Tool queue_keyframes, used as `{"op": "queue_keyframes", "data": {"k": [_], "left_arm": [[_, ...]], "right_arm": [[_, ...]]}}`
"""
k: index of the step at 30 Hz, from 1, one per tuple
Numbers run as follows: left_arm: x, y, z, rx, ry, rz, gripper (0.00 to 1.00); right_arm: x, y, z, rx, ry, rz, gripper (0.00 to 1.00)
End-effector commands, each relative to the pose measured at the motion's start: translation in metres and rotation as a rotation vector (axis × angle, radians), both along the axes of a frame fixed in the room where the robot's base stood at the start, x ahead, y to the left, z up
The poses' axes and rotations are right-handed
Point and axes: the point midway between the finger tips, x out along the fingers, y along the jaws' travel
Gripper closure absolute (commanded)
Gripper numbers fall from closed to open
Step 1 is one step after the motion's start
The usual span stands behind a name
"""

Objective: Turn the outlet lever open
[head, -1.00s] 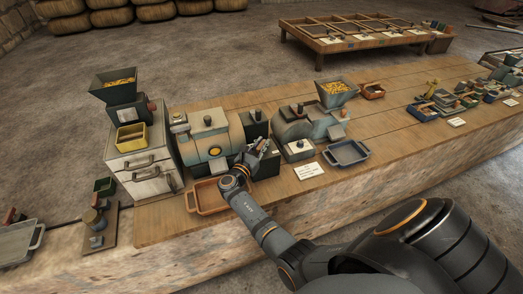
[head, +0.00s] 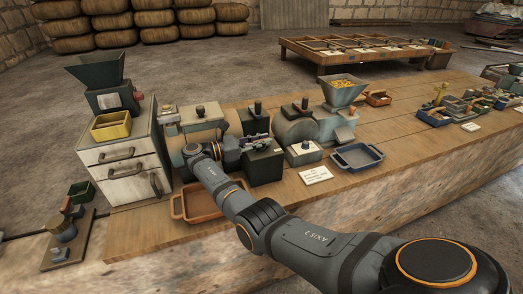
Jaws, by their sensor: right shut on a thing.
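My right gripper (head: 260,139) is at the front of the grey-blue belt-drive machine (head: 203,122), just above a dark box (head: 264,164). It is shut on a small part there, apparently the outlet lever. The fingers hide most of that part, so I cannot tell its angle. A black upright handle (head: 257,107) stands on a dark block just behind the gripper. An orange-brown tray (head: 199,203) lies below my right forearm, in front of the machine. My left gripper is not in view.
A drawer cabinet (head: 125,165) with a dark hopper (head: 96,70) and a yellow bin (head: 111,127) stands at left. To the right are a second machine with a yellow-filled hopper (head: 342,84), a blue-grey tray (head: 357,158) and a white card (head: 316,175).

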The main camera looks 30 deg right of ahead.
Motion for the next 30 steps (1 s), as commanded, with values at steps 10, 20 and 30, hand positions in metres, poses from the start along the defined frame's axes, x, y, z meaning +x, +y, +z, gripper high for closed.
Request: {"op": "queue_keyframes", "data": {"k": [10,20,30], "left_arm": [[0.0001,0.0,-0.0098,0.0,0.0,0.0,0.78],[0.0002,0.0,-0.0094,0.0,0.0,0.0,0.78],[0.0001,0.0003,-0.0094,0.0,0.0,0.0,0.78]], "right_arm": [[-0.0004,-0.0002,-0.0004,0.001,0.001,-0.034,1.0],[-0.0003,-0.0003,-0.0002,0.0,0.001,-0.034,0.72],[-0.0002,-0.0004,-0.0001,0.0,0.001,-0.033,0.58]]}}
